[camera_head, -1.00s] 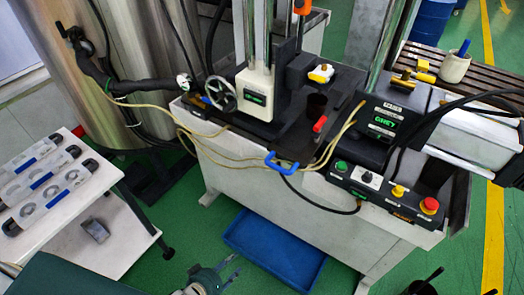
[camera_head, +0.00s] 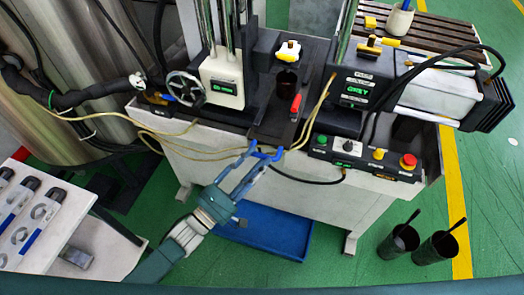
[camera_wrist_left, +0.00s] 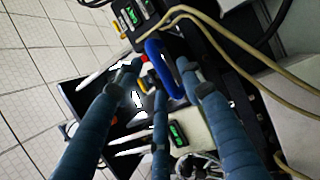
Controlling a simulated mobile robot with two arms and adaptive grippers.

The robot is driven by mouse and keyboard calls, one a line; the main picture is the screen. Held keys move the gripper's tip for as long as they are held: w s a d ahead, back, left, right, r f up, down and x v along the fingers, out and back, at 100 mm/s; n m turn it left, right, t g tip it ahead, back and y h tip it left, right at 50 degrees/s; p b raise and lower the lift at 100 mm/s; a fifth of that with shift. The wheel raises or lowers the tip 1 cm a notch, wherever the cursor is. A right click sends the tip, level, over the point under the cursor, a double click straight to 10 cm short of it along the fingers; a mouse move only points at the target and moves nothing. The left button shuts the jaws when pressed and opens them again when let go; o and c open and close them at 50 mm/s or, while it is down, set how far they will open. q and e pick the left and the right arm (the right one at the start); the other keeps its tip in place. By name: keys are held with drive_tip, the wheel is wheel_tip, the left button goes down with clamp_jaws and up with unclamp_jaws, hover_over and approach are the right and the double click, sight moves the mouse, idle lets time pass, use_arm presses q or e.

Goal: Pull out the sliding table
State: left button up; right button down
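The sliding table (camera_head: 270,128) is a dark slide on the machine bench, with a blue handle (camera_head: 276,155) at its front edge. My left gripper (camera_head: 255,157) reaches up to the handle from below left, with its fingers spread. In the left wrist view the blue handle (camera_wrist_left: 160,62) shows between the open fingertips (camera_wrist_left: 166,78). I cannot tell whether any finger touches it. My right gripper is not in view.
A control panel (camera_head: 365,158) with coloured buttons is right of the handle. Yellow hoses (camera_head: 165,133) run along the bench front. A blue tray (camera_head: 265,230) lies on the floor below. Two dark cups (camera_head: 436,248) stand at right. A white table (camera_head: 55,235) is at left.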

sight(261, 157)
use_arm(q)
drive_tip(key=shift+x, duration=1.15)
drive_tip(key=shift+w+d+r, duration=0.1)
drive_tip(key=shift+w+d, duration=0.1)
drive_tip(key=shift+w, duration=0.15)
drive_tip(key=c, duration=0.9)
clamp_jaws()
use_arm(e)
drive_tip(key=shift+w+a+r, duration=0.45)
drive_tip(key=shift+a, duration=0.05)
